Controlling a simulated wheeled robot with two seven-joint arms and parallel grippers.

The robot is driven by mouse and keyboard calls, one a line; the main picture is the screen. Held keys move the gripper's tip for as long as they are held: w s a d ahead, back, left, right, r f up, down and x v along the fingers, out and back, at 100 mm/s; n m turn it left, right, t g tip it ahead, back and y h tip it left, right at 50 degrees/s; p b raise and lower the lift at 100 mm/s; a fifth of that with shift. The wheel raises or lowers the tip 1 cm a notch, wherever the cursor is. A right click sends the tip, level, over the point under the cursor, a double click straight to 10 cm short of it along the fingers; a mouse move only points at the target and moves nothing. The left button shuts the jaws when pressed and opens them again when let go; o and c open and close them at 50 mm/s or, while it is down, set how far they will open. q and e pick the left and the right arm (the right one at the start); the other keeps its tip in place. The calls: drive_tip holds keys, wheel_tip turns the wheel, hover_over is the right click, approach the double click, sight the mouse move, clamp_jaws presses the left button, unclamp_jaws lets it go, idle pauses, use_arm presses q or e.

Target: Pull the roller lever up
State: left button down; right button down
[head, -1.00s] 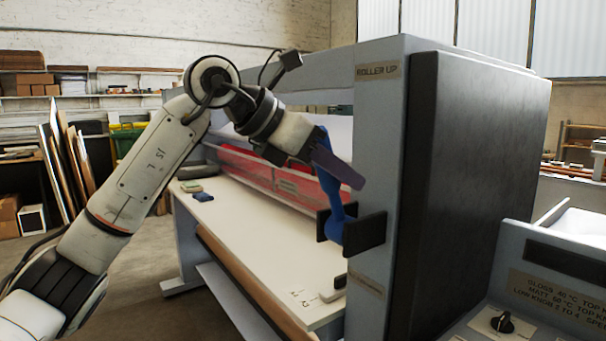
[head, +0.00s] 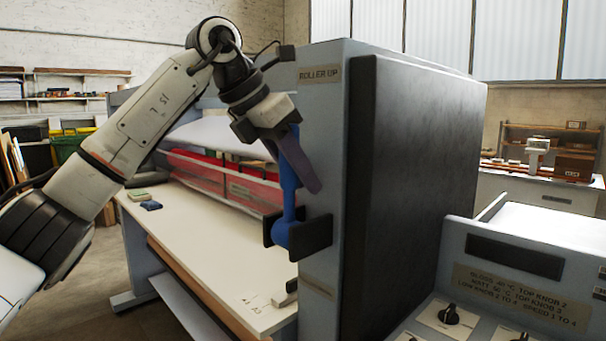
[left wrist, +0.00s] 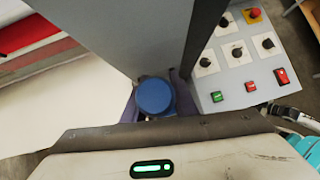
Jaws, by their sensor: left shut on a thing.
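The blue roller lever (head: 289,190) stands nearly upright on the inner side of the laminator's end housing, its top leaning slightly right. Its round blue foot (head: 281,234) sits between two black plates. My left gripper (head: 301,165) is shut on the upper part of the roller lever, its purple fingers pointing down and right and hiding part of it. In the left wrist view, the lever's round blue end (left wrist: 154,96) sits between the purple fingers of my left gripper (left wrist: 155,102). A "ROLLER UP" label (head: 319,75) is on the housing above the lever. My right gripper is out of view.
The grey end housing with its black side cover (head: 410,190) stands close right of the gripper. A control panel with knobs (head: 450,315) is at lower right. The pale feed table (head: 200,235) lies below left, with small blocks (head: 145,200) at its far end.

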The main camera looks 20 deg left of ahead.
use_arm(q)
drive_tip(key=c, duration=1.8)
unclamp_jaws()
drive_tip(key=o, duration=0.4)
drive_tip(key=shift+w+d, duration=0.1)
drive_tip(key=shift+w, duration=0.05)
drive_tip(key=shift+c, duration=0.2)
drive_tip(key=v, duration=1)
drive_tip(key=shift+r, duration=0.1)
